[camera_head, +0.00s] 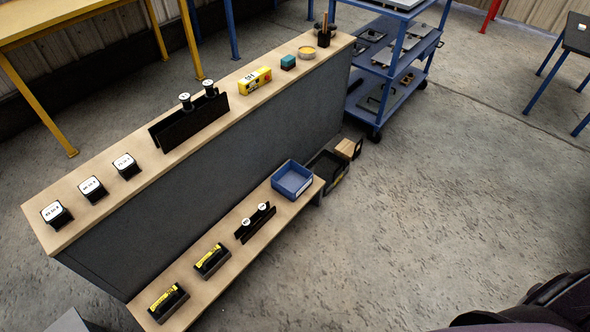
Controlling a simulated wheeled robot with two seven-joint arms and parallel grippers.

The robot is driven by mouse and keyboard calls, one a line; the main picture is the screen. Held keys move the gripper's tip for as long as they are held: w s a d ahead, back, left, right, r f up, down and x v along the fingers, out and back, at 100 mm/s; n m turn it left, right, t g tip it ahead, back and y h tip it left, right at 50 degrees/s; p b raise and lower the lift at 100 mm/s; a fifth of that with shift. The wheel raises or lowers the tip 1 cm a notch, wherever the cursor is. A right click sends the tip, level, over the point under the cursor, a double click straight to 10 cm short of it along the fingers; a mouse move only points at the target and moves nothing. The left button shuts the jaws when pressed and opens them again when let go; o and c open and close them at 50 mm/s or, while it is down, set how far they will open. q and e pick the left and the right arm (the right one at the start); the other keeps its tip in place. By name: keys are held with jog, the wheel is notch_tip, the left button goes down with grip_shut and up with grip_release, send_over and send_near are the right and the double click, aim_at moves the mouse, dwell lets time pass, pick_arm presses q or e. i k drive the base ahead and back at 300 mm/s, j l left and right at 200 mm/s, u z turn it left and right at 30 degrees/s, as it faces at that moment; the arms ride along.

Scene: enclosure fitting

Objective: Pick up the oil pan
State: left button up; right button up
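Nothing in the head view is clearly marked as the oil pan. A small round open dish with a yellow inside (307,53) sits near the far end of the long wooden-topped counter. An open blue rectangular bin (303,191) stands on the low wooden shelf along the counter's front. I cannot tell whether either is the oil pan. Neither of my grippers is in view. Dark parts of my own body show at the bottom right corner.
Yellow-black items and a small rack stand on the low shelf (232,261).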

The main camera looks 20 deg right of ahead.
aim_at(327, 166)
jog(key=i+l+u, duration=0.25)
jog(key=l, duration=0.2)
jog(key=i+l+u, duration=0.1)
jog(key=l+u, duration=0.15)
jog(key=l, duration=0.2)
jog(key=i+l+u, duration=0.2)
jog(key=l, duration=0.35)
jog(key=l+u, duration=0.25)
jog(key=l, duration=0.25)
